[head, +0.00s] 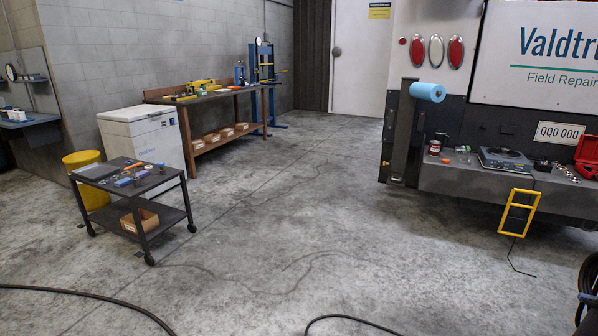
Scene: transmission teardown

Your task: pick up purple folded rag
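A small purple item (123,182), which looks like the folded rag, lies on the top shelf of a dark rolling cart (158,187) at the left in the head view. It is too small and far off to make out its folds. Small orange and blue items lie close by it on the same shelf. My gripper is not in view.
A yellow bin (86,178) and a white chest (140,138) stand behind the cart. A workbench (215,95) runs along the wall. The truck's rear deck (455,180) is at the right. Dark hoses (75,292) cross the near floor; the middle floor is open.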

